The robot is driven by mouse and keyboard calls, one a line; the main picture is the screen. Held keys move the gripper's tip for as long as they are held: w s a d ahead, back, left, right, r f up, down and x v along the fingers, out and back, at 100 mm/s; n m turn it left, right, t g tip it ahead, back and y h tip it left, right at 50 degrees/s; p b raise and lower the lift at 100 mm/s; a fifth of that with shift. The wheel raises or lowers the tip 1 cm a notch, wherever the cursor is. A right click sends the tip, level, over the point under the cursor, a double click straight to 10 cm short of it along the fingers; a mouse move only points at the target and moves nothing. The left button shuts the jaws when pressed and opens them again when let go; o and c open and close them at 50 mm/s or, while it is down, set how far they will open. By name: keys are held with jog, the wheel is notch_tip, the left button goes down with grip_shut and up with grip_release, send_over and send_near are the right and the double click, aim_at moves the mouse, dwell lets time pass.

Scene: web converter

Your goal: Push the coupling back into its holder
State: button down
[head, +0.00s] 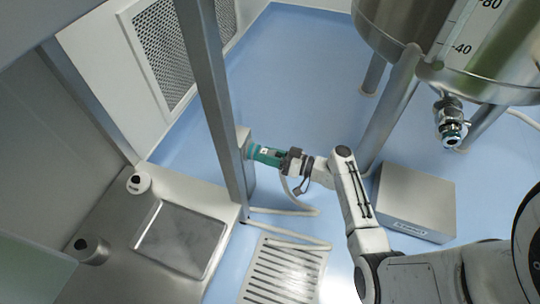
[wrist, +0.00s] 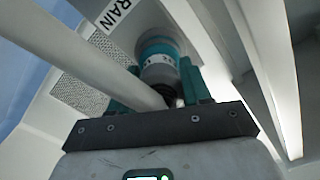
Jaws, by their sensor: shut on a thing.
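My gripper (head: 264,154) has teal fingers and reaches left to the metal post; it also shows in the wrist view (wrist: 158,85). It is shut on the coupling (wrist: 157,60), a grey cylinder with a teal band, held between the two fingers. In the head view the coupling is mostly hidden by the fingers. Its front end points at the holder (head: 243,136), a grey fitting on the post. In the wrist view the coupling lines up with a grey cylindrical part (wrist: 190,25) beyond it. I cannot tell how deep it sits.
A pale hose (wrist: 105,55) runs to the coupling and hangs to the floor (head: 285,211). The post (head: 215,100) stands beside my gripper. A steel tank (head: 400,30), a grey box (head: 417,200) and a floor grate (head: 283,272) are around. Blue floor is free behind.

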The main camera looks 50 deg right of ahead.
jog(key=shift+c, duration=2.2)
grip_release()
jog(key=p+v, duration=0.2)
jog(key=v, duration=0.8)
jog(key=shift+s, duration=0.35)
jog(key=shift+d, duration=0.1)
